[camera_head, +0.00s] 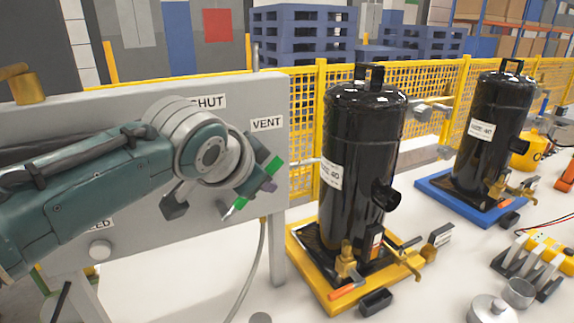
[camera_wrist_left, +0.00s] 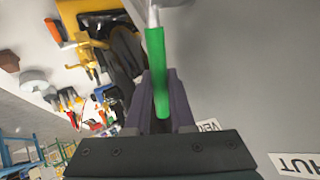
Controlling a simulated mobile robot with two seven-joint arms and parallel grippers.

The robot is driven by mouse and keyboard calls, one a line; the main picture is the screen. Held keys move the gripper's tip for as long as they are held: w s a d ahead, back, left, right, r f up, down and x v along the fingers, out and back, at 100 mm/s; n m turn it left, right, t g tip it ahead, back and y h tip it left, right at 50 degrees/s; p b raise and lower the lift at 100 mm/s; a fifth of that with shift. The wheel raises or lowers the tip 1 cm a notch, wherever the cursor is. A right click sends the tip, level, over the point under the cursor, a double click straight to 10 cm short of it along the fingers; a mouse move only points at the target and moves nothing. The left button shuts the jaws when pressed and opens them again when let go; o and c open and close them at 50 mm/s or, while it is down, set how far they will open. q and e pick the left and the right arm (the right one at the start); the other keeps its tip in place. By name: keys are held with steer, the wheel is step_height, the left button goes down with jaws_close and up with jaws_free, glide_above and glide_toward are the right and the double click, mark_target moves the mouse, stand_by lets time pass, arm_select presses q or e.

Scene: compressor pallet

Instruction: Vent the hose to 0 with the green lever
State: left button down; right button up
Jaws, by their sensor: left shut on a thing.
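The green lever (camera_head: 240,203) is at the front of the grey panel (camera_head: 175,235), below the VENT label (camera_head: 266,123). In the left wrist view the lever (camera_wrist_left: 157,70) is a green handle on a silver stem, which runs up out of the picture. My left gripper (camera_head: 262,190) reaches in from the left. Its dark purple fingers (camera_wrist_left: 166,105) are closed on the handle from both sides. The arm and wrist cover part of the panel and the SHUT label (camera_head: 208,102). My right gripper is not in view. No pressure reading is visible.
A grey hose (camera_head: 262,250) hangs below the lever. A black compressor (camera_head: 360,150) stands on a yellow pallet (camera_head: 303,262) close to the right. Another compressor (camera_head: 488,135) stands on a blue base (camera_head: 435,190). A yellow mesh fence (camera_head: 300,180) runs behind.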

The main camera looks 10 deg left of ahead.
arm_select(q)
steer(key=shift+f, duration=0.1)
steer(key=c, duration=1.1)
jaws_free()
steer(key=shift+o, duration=0.2)
steer(key=shift+s+a+r+p, duration=0.1)
steer(key=shift+s+r+p, duration=0.3)
steer(key=shift+r, duration=0.1)
steer(key=p+v, duration=0.2)
steer(key=v, duration=0.6)
steer(key=shift+s+r, duration=0.15)
steer(key=shift+s, duration=0.15)
steer(key=shift+s, duration=0.1)
